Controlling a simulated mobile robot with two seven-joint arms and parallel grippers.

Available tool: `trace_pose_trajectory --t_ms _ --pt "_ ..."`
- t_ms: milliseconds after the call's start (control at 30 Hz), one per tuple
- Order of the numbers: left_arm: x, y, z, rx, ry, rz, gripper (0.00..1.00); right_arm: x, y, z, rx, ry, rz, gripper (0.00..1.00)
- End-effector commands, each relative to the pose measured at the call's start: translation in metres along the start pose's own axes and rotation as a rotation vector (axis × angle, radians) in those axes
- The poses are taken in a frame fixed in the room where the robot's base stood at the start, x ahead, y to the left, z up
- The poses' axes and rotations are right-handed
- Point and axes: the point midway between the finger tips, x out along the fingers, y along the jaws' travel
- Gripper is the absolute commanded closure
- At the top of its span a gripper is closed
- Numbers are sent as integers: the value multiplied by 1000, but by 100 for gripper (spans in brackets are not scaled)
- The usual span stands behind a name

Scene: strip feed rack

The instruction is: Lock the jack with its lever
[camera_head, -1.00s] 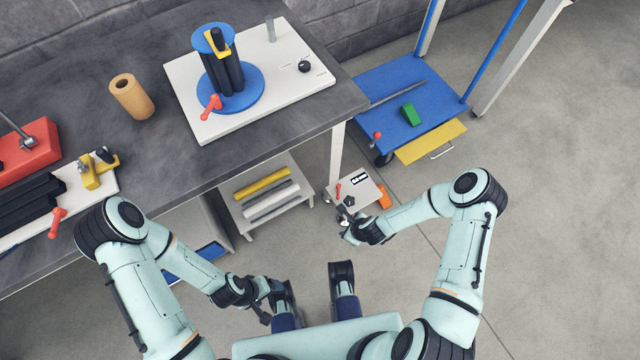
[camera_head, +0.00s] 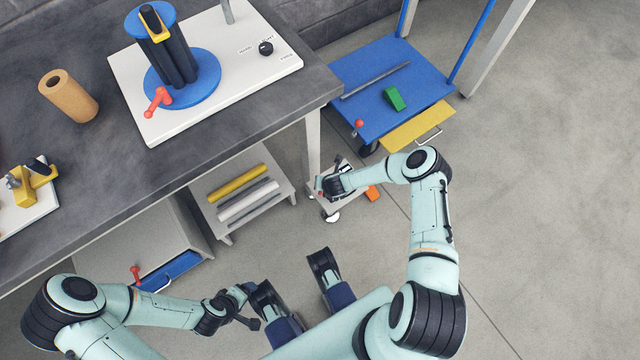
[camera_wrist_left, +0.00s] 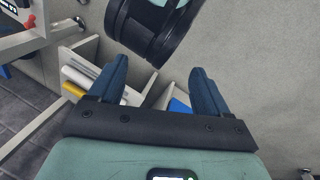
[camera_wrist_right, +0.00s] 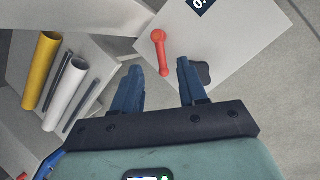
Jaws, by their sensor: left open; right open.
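A low white wheeled unit (camera_head: 328,207), which I take for the jack, stands on the floor under the bench's right end. Its top (camera_wrist_right: 235,48) fills the upper right of the right wrist view. A red lever (camera_wrist_right: 162,52) with a round knob sits on it. My right gripper (camera_wrist_right: 158,78) is open, with the lever's lower end just ahead of the gap between its fingertips; I see no contact. In the head view my right gripper (camera_head: 326,187) partly hides the unit. My left gripper (camera_head: 246,292) is open and empty, low at the left; its fingers (camera_wrist_left: 158,80) show apart.
A shelf stand (camera_head: 222,218) with yellow and white rolls is left of the unit. A blue cart (camera_head: 375,120) with its own red knob stands behind. The bench (camera_head: 90,180) overhangs; its blue turntable (camera_head: 205,90) has another red lever. Floor on the right is clear.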

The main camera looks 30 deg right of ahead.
Motion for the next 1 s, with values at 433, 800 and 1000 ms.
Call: trace_pose_trajectory --t_ms 433,800,1000 --pt "40 -19 -48 -17 132 -18 23 73 0 -1 -3 0 0 58" --pt "41 -21 -50 -19 137 -21 23 76 0 0 -3 0 1 58" --pt "41 -20 -50 -19 136 -21 23 76 0 0 -3 0 0 100"
